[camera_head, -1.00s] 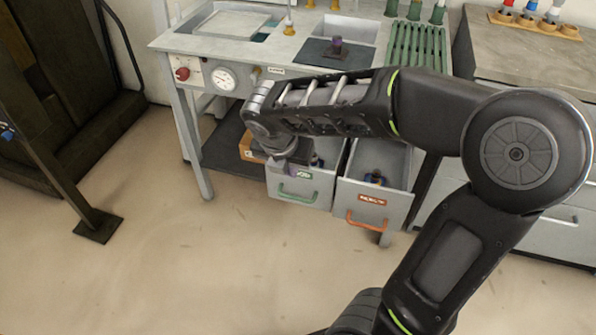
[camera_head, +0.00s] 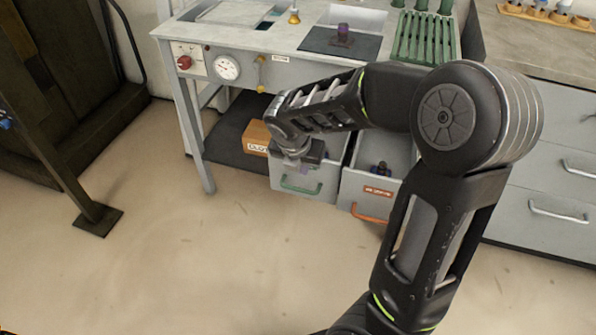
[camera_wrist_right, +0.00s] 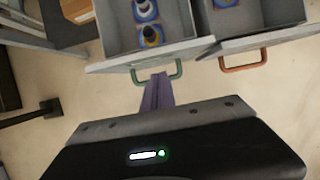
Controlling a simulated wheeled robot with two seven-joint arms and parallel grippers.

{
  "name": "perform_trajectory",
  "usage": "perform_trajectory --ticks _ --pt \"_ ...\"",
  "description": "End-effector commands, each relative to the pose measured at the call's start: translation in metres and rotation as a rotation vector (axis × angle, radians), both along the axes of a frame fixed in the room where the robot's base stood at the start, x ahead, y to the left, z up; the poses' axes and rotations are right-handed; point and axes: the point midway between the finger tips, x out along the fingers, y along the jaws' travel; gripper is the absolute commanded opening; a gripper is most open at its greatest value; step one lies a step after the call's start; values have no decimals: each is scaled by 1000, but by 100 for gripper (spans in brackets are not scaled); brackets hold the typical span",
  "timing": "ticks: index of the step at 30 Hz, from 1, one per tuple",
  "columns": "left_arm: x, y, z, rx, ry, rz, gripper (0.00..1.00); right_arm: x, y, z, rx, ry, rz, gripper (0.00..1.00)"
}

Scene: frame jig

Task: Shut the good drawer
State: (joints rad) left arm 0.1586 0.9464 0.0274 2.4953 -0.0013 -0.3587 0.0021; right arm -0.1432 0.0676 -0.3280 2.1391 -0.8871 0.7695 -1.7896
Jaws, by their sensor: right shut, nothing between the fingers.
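The drawer with the green handle (camera_head: 300,187), which I take as the good drawer, is pulled out under the bench. Its front panel (camera_wrist_right: 112,66) and green handle (camera_wrist_right: 178,72) show in the right wrist view, with a couple of ringed parts (camera_wrist_right: 149,35) inside. My right gripper (camera_head: 303,168) is in front of this drawer and covers its label in the head view. In the wrist view its purple fingers (camera_wrist_right: 158,90) are shut and empty, with the tips close to the green handle. I cannot tell whether they touch. My left gripper is not in view.
The neighbouring drawer (camera_head: 352,184) with an orange handle (camera_head: 369,216) is also open, with a part (camera_head: 381,169) inside. A cardboard box (camera_head: 256,137) sits on the lower shelf at left. A bench leg (camera_head: 197,150) stands left of it. The floor in front is clear.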

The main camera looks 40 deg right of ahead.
Motion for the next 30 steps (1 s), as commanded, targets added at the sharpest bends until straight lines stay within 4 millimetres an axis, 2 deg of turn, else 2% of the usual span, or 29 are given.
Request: perform_trajectory --ticks 6,20,25,30 --pt "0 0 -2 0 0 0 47 10 -14 0 0 1 0 0" --pt "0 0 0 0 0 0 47 11 -17 1 0 2 1 0" --pt "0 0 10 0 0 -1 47 18 -27 3 0 3 -2 0" --pt "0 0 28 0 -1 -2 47 32 -48 6 -1 3 -3 0"
